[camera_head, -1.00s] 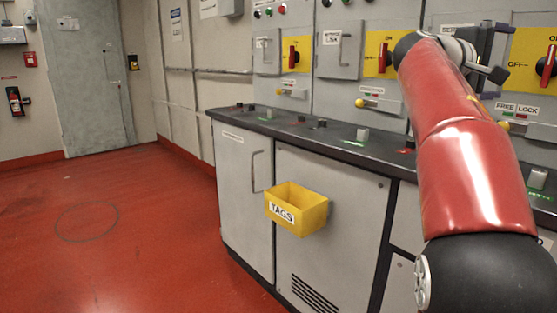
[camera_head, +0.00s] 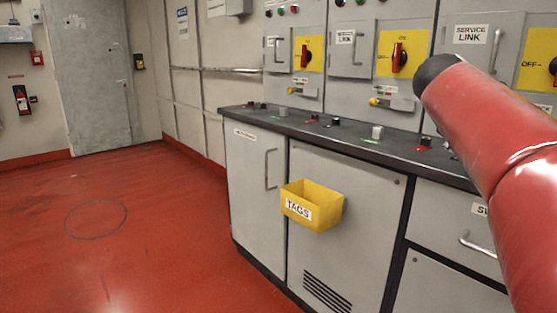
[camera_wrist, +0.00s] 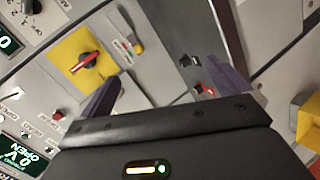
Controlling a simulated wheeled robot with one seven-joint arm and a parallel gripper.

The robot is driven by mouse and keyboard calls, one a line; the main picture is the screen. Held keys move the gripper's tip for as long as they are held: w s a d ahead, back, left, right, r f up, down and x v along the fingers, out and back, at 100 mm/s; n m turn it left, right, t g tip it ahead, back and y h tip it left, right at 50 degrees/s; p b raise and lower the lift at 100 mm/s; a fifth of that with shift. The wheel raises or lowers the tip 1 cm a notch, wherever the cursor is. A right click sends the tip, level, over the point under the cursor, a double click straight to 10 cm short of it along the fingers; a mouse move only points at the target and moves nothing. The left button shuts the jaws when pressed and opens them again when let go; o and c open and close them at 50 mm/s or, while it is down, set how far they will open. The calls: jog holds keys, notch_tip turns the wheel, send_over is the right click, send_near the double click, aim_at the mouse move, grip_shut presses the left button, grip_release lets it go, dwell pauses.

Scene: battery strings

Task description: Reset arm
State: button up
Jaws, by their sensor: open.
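My gripper (camera_wrist: 163,72) shows in the wrist view with its two dark purple fingers spread apart and nothing between them. Behind the fingers are a tilted grey panel and a red rotary switch (camera_wrist: 85,60) on a yellow plate, apart from the fingers. In the head view my red arm reaches in from the right edge in front of the cabinets. The gripper itself is outside that view.
A dark counter (camera_head: 345,137) runs along the grey cabinets. A yellow TAGS bin (camera_head: 328,206) sticks out from a cabinet front. Red rotary switches (camera_head: 399,58) line the panels above. The red floor at left is clear.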

jog(key=s+a+f+m+y, duration=0.1)
jog(key=s+a+f+y, duration=0.4)
jog(key=s+a+f, duration=0.6)
jog(key=s+a+f+m+g+y, duration=0.1)
jog(key=s+a+f+m+y, duration=0.1)
jog(key=s+a+f+y, duration=0.4)
jog(key=s+a+f, duration=0.2)
jog(key=a+f, duration=0.1)
jog(key=f, duration=0.4)
jog(key=s+a+f, duration=0.2)
jog(key=s+f, duration=0.1)
jog(key=f, duration=0.4)
jog(key=shift+s+a, duration=0.2)
jog(key=shift+a, duration=0.2)
jog(key=shift+r, duration=0.1)
jog(key=shift+c, duration=0.4)
